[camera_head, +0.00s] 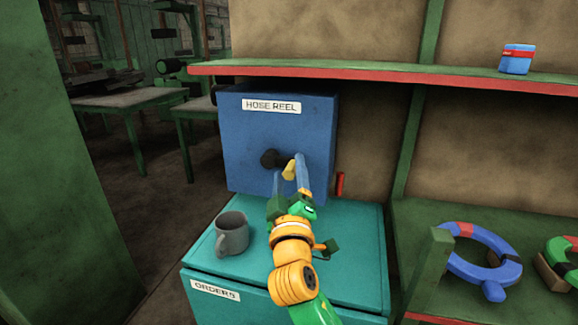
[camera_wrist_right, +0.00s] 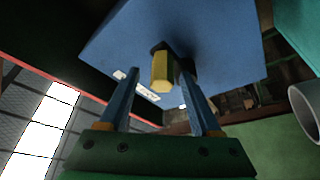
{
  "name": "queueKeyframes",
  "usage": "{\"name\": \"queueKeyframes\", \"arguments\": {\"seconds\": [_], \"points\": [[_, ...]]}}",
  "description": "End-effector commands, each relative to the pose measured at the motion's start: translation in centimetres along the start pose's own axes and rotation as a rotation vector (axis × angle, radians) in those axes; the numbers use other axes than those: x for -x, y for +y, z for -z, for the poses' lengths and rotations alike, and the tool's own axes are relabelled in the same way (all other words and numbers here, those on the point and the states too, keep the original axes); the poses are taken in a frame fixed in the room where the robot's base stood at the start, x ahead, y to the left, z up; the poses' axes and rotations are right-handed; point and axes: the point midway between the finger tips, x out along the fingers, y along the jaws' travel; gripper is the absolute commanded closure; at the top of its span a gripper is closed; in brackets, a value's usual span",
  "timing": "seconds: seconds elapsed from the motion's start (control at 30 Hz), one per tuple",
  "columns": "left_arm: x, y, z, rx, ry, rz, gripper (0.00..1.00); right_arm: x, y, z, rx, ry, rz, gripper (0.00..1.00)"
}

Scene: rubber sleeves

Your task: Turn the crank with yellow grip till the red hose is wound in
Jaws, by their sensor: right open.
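The blue box labelled HOSE REEL (camera_head: 235,140) stands on the teal cabinet. Its crank has a dark hub (camera_head: 270,158) and a yellow grip (camera_head: 289,170). A short red hose end (camera_head: 340,184) shows at the box's right side. My right gripper (camera_head: 288,178) is at the crank. In the right wrist view, the yellow grip (camera_wrist_right: 162,72) lies between the two blue fingers of my open gripper (camera_wrist_right: 162,85), with space on both sides. The left gripper is not in view.
A grey mug (camera_head: 232,236) stands on the teal cabinet (camera_head: 352,262), left of my right arm.

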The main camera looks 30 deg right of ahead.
Motion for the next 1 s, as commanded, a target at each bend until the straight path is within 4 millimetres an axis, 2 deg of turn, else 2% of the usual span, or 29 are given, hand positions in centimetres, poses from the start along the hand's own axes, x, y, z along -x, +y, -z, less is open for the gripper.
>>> {"name": "queueKeyframes", "arguments": {"seconds": [0.27, 0.5, 1.0], "points": [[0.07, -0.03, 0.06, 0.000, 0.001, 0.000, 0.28, -0.45, -0.09, -0.06, -0.002, 0.000, 0.002, 0.36], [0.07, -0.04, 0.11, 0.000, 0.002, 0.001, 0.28, -0.43, -0.08, -0.06, -0.001, 0.000, 0.002, 1.00], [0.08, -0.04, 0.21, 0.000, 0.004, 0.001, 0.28, -0.43, -0.05, -0.04, -0.001, 0.000, 0.001, 1.00]]}}
